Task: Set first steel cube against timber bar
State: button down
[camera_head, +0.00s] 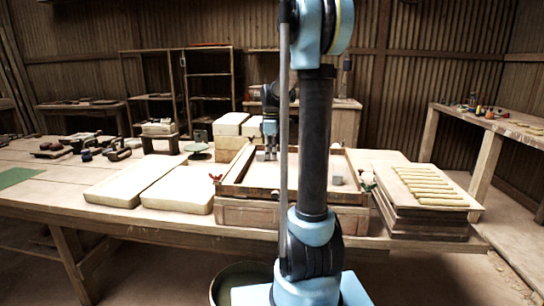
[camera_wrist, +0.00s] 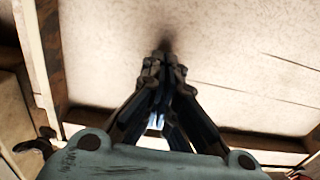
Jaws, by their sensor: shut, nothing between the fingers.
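A small grey cube (camera_head: 337,180), likely a steel cube, sits on the pale floor of the wooden tray (camera_head: 243,190), near its front right, just right of my arm column. My gripper (camera_head: 269,155) points down over the left part of the tray, well to the left of this cube. In the wrist view my gripper (camera_wrist: 162,58) is shut and empty over the bare tray floor, with a dark shadow just beyond the fingertips. No cube shows in the wrist view. I cannot make out a separate timber bar from the tray's walls.
Pale slabs (camera_head: 130,182) lie left of the tray, and taller pale blocks (camera_head: 230,124) stand behind it. A stack of boards with pale strips (camera_head: 428,186) stands to the right. A small red item (camera_head: 215,178) is at the tray's left edge.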

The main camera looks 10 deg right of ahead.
jog(key=shift+a, duration=0.15)
jog(key=shift+w+a, duration=0.2)
jog(key=shift+a, duration=0.35)
jog(key=shift+w+a, duration=0.2)
jog(key=shift+a, duration=0.35)
jog(key=shift+d, duration=0.15)
